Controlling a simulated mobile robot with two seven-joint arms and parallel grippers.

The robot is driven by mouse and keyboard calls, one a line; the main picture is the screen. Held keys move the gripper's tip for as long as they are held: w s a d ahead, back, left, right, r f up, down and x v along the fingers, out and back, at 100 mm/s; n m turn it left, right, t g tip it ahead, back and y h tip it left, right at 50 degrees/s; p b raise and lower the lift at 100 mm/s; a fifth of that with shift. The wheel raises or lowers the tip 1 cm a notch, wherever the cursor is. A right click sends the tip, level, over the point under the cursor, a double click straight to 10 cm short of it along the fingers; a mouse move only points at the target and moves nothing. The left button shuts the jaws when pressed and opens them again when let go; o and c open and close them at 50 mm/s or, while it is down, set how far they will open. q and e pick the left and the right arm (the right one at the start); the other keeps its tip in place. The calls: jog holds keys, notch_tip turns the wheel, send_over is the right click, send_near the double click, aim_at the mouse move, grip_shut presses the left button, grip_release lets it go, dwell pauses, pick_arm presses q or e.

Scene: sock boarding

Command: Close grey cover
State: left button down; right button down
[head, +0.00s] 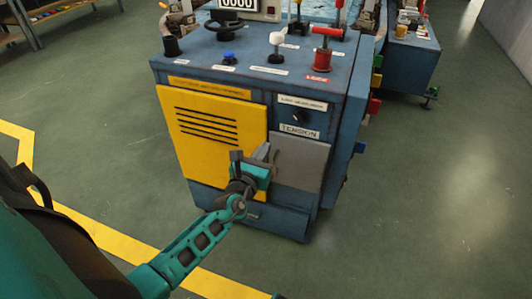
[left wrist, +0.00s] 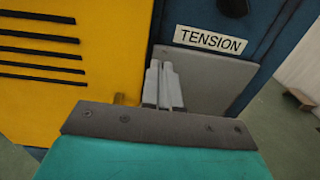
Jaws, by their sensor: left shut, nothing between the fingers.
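The grey cover (head: 302,162) is a flat panel on the front of the blue machine, below the TENSION label and right of the yellow panel. It appears to lie flat against the machine front. In the left wrist view the grey cover (left wrist: 205,80) is behind my fingers. My left gripper (head: 264,153) is shut and empty, in front of the cover's left edge. In the left wrist view its fingertips (left wrist: 163,68) are together over the cover's left part; I cannot tell whether they touch it. My right gripper is not in view.
The yellow slotted panel (head: 205,125) is left of the cover. The TENSION label (head: 299,131) and a black knob (head: 299,115) sit above it. Levers, including a red one (head: 323,50), stand on the machine top. Open floor (head: 430,190) lies to the right.

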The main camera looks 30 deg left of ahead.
pick_arm(q)
jog(key=p+v, duration=0.1)
jog(key=v, duration=0.9)
jog(key=shift+s, duration=0.2)
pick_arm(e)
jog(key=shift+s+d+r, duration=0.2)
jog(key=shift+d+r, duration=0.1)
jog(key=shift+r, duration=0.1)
pick_arm(q)
jog(key=shift+d, duration=0.15)
